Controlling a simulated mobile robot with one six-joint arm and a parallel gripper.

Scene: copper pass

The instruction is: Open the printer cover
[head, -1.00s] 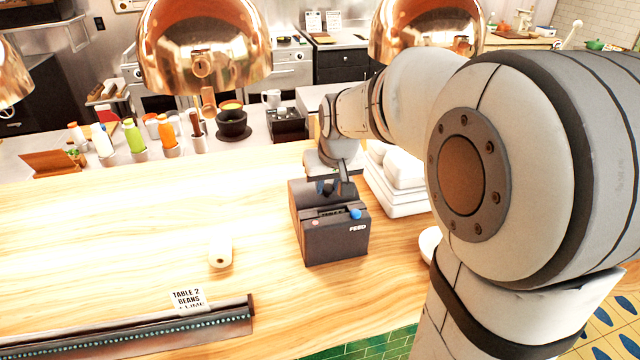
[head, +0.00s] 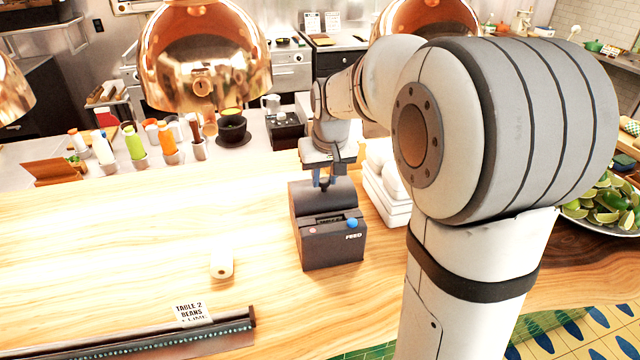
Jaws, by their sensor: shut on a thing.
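The printer (head: 332,252) is a dark grey box on the light wooden counter, with a FEED label, a blue button and a red button on its front. Its rounded dark cover (head: 340,196) forms the upper back part. A slip of paper shows in the slot in front of the cover. My gripper (head: 322,183) points down at the top of the cover and is shut on it. The exact grip is small and partly hidden. I cannot tell how far the cover is raised.
A white paper roll (head: 221,264) lies left of the printer. A ticket rail (head: 150,345) with a TABLE 2 slip (head: 190,312) is at the front left. White stacked dishes (head: 388,198) stand close to the printer's right. Copper lamps (head: 205,60) hang above.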

